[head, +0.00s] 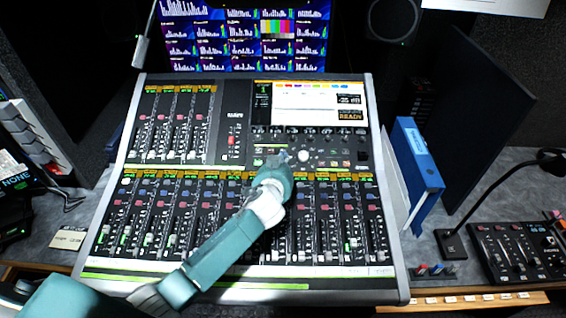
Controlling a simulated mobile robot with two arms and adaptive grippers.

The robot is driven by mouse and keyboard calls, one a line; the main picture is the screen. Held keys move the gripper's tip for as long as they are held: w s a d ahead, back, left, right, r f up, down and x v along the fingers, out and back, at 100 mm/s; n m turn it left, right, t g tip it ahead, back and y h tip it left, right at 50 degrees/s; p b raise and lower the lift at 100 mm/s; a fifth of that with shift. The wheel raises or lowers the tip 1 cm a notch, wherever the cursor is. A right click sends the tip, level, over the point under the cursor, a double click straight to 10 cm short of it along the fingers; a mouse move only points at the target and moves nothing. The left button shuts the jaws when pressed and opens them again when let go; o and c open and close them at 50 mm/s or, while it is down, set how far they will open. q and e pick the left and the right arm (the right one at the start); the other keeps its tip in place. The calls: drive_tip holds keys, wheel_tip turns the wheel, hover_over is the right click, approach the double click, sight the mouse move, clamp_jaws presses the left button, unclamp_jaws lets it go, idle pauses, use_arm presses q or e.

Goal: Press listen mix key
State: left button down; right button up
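The mixing console (225,140) fills the middle of the head view, with rows of faders, small coloured keys and a lit screen at its upper right. My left gripper (279,160) is over the centre of the console, just below the screen, among small keys and knobs. It seems to point down at the panel; whether it touches a key cannot be told. Its fingers are too small and dark to show if they are open or shut. The key labels are too small to read, so the listen mix key cannot be picked out. My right gripper is out of view.
A gooseneck microphone (141,45) hangs near the console's upper left. A blue binder (418,155) stands close to its right side. A small control panel (515,250) sits at the far right. Monitors (240,35) stand behind. Raised knobs surround my gripper.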

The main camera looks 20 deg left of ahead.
use_arm(q)
drive_tip(key=shift+w+f+b, duration=0.15)
drive_tip(key=shift+f+b, duration=0.25)
drive_tip(key=shift+w+a+f+b, duration=0.1)
drive_tip(key=shift+w+f+b, duration=0.05)
drive_tip(key=shift+f+b, duration=0.2)
idle(0.8)
idle(0.4)
drive_tip(key=shift+s+r+p, duration=0.35)
drive_tip(key=shift+r+p, duration=0.4)
drive_tip(key=shift+p, duration=0.05)
drive_tip(key=shift+s+r+p, duration=0.15)
drive_tip(key=shift+r+p, duration=0.4)
drive_tip(key=shift+p, duration=0.05)
drive_tip(key=r+p, duration=0.1)
drive_tip(key=s+r+p, duration=0.1)
drive_tip(key=r+p, duration=0.1)
drive_tip(key=shift+s+d+r, duration=0.25)
drive_tip(key=shift+s+d, duration=0.05)
drive_tip(key=shift+d, duration=0.05)
